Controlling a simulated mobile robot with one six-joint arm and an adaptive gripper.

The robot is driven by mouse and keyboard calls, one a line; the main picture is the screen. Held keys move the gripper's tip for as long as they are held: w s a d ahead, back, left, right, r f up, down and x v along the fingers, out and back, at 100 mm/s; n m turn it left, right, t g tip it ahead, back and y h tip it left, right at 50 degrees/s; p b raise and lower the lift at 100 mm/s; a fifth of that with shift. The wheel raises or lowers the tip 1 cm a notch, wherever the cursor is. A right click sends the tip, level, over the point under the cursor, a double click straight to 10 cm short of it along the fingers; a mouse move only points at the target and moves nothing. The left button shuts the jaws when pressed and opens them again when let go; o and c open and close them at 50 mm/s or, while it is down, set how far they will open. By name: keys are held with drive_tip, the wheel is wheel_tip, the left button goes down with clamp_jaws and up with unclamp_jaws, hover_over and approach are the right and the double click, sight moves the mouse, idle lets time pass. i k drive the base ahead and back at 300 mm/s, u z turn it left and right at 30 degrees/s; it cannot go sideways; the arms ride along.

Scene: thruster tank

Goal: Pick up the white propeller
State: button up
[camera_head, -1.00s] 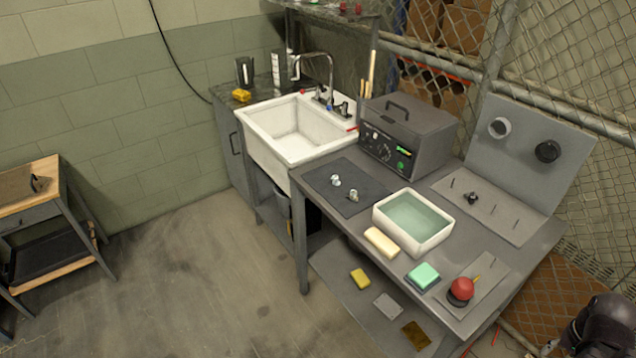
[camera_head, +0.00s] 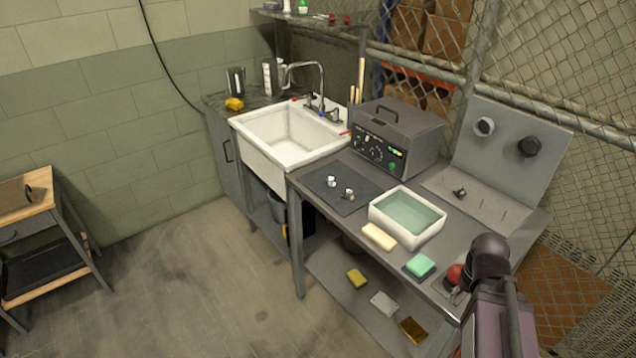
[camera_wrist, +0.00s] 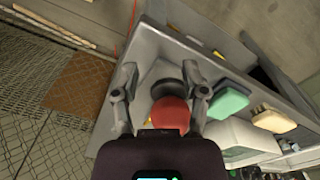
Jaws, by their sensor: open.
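Two small pale, shiny pieces lie on the dark mat between the sink and the white basin. One piece (camera_head: 331,181) is farther back, the other (camera_head: 348,194) nearer the basin. They are too small to tell which is the white propeller. A dark propeller-like piece (camera_head: 459,192) sits on the pegged plate at right. My gripper (camera_wrist: 160,72) is open and empty in the wrist view, above the bench's near right end. A red ball-shaped knob (camera_wrist: 170,112) shows between its fingers. The arm partly covers that corner in the head view, well away from the mat.
The dark mat (camera_head: 345,167) is mostly bare. Around it are the white water basin (camera_head: 435,230), a grey control box (camera_head: 410,150) and a white sink (camera_head: 262,160). A cream block (camera_head: 379,237) and green sponge (camera_head: 420,265) lie along the front edge.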

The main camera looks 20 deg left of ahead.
sight(331, 179)
drive_tip(key=z, duration=1.5)
drive_tip(key=k, duration=0.15)
drive_tip(key=u, duration=2.35)
drive_tip(key=i, duration=1)
drive_tip(key=u, duration=0.3)
